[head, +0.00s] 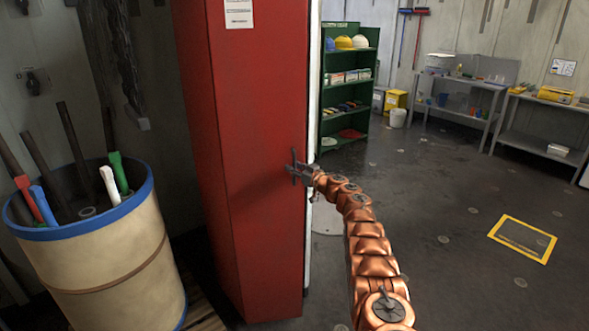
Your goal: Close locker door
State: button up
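A tall red locker (255,150) stands in the middle left of the head view, with a white paper label near its top. A narrow pale upright strip (314,90) runs along its right edge. I cannot tell whether this strip is the door or part of the frame, and the locker's front and inside are hidden. My gripper (297,169) is at the end of my copper-coloured arm, in front of the locker's right edge at mid height. Its fingers are small and dark, and I cannot tell whether they touch the locker or how far apart they are.
A blue-rimmed barrel (95,260) holding tools stands left of the locker. A green shelf (350,90) with hard hats is behind, to the right. Grey workbenches (460,82) line the back right. The floor around a yellow-framed square (522,239) is clear.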

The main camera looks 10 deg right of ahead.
jog(key=shift+s+d+r, duration=0.1)
jog(key=shift+s+d, duration=0.1)
jog(key=shift+s, duration=0.15)
dwell(0.3)
jog(key=v, duration=1.1)
dwell(0.7)
jog(key=shift+s, duration=0.1)
jog(key=shift+c, duration=0.3)
